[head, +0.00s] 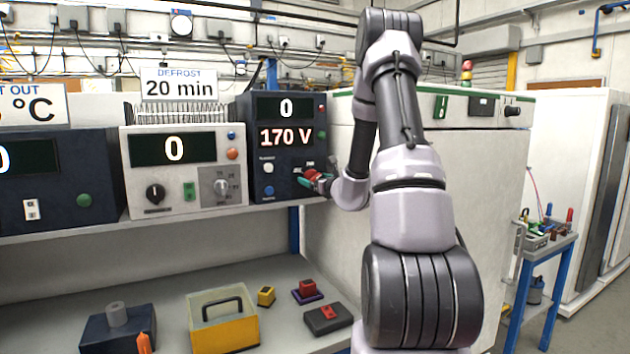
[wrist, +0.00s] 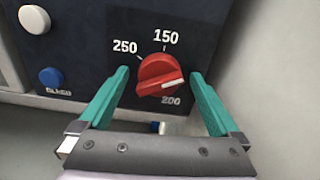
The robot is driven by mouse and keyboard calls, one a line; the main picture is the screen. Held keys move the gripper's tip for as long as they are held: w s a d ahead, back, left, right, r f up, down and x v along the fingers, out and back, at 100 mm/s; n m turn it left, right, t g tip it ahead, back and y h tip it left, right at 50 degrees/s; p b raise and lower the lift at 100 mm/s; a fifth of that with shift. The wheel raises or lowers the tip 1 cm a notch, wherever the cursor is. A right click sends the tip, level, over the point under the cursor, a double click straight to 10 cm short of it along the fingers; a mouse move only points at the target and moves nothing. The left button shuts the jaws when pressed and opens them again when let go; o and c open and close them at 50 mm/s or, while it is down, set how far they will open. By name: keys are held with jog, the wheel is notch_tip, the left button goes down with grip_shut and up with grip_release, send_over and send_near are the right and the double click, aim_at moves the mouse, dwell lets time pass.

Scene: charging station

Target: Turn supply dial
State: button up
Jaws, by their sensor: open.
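The supply dial (wrist: 158,75) is a red knob with a white pointer bar, on the dark front of the supply unit (head: 262,105). In the wrist view the numbers 250, 150 and 200 stand around it, and the pointer points right, a little above the 200. The supply unit's displays read 0 and 170 V in the head view. My gripper (wrist: 155,100) is open, its teal fingers on the left and right of the dial, with visible gaps to it. In the head view my gripper (head: 318,180) partly hides the dial.
A white button (wrist: 34,19) and a blue button (wrist: 51,77) sit left of the dial. A defrost timer unit (head: 175,150) stands left of the supply unit on the same shelf. A yellow box (head: 225,333) and several small blocks lie on the lower shelf.

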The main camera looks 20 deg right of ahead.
jog(key=c, duration=1.4)
jog(key=shift+o, duration=0.2)
jog(key=shift+m, duration=2.8)
jog(key=o, duration=1.4)
jog(key=shift+c, duration=0.2)
jog(key=s, duration=1)
jog(key=shift+s+d, duration=0.25)
jog(key=shift+s, duration=0.15)
